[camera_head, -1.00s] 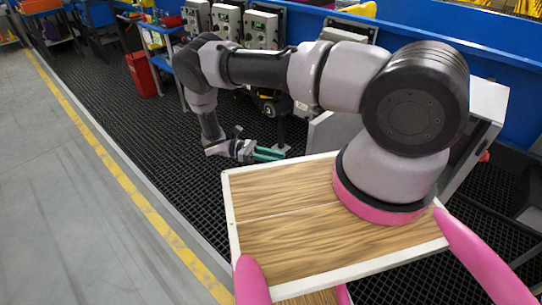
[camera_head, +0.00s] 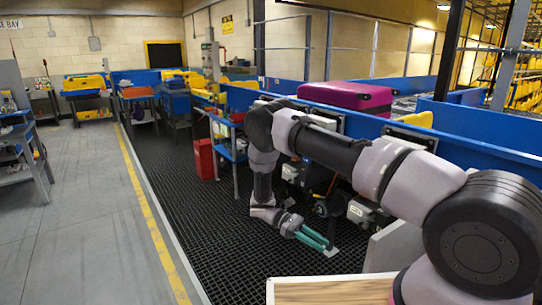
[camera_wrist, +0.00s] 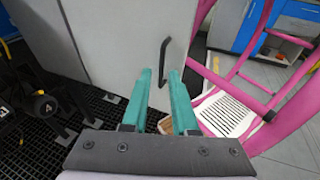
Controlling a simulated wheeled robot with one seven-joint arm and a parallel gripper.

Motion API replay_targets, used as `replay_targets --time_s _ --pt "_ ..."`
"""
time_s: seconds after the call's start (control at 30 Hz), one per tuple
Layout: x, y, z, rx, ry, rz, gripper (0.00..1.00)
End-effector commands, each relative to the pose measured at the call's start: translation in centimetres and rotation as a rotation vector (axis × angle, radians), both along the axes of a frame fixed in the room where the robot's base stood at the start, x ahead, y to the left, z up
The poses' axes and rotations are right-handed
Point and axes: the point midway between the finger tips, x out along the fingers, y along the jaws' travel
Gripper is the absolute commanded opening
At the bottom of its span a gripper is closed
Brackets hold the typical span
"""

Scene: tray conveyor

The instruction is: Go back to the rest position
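A blue-walled conveyor (camera_head: 470,125) runs along the right, with a magenta case (camera_head: 345,96) on it. A red bin (camera_head: 204,159) and a blue cart (camera_head: 232,150) stand beside the conveyor. The grey floor (camera_head: 75,210) left of the yellow line is mostly clear.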

Motion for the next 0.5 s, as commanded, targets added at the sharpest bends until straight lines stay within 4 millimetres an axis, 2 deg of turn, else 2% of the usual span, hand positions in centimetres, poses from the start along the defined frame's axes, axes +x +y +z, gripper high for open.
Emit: replay_targets --time_s 0.03,0.2,0.5 --pt "1.0 0.2 2.5 0.045 -0.048 -0.036 0.27" --pt "2.9 0.3 9.1 0.174 -0.201 -0.141 0.27" --pt "4.0 -0.9 20.8 0.377 -0.495 -0.331 0.27"
